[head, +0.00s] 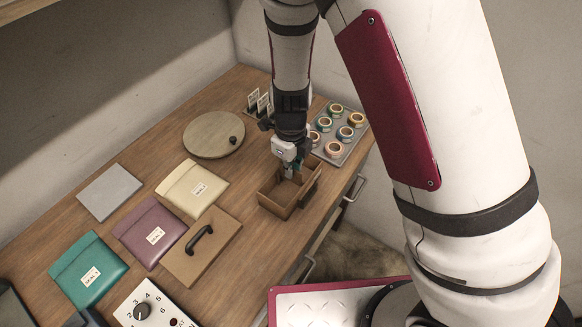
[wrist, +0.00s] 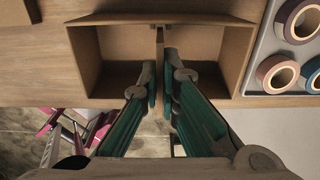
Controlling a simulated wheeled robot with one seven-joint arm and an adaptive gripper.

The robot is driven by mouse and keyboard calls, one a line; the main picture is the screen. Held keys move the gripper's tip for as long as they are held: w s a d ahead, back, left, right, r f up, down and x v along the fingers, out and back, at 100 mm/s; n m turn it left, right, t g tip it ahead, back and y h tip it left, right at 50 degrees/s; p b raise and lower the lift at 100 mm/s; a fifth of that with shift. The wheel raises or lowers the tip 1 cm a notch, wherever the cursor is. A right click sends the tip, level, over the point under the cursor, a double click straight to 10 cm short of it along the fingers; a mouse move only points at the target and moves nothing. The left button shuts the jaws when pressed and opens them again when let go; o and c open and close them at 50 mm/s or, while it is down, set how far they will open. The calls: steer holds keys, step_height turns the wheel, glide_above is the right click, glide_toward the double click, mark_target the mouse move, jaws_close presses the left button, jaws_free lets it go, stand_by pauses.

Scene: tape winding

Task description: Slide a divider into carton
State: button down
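The open brown carton (head: 276,205) stands near the table's front edge; in the wrist view its wall (wrist: 160,18) spans the upper middle. A thin brown divider (wrist: 160,46) stands upright at the carton's middle, seen edge-on, with space on both sides. My gripper (wrist: 160,85) has its two fingers close together on either side of the divider's near end, shut on it. In the head view my gripper (head: 291,170) points down into the carton. The divider's lower edge is hidden, so I cannot tell whether it touches the carton floor.
A grey tray (head: 343,154) of several tape rolls stands close behind the carton, with a card holder (head: 258,103) beyond. A round board (head: 214,134), pouches (head: 192,189), a brown panel with a black handle (head: 201,247) and a dial box (head: 146,306) lie to the left.

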steer(key=c, duration=1.7)
jaws_free()
step_height(320, 180, up, 12)
steer(key=shift+r, duration=0.1)
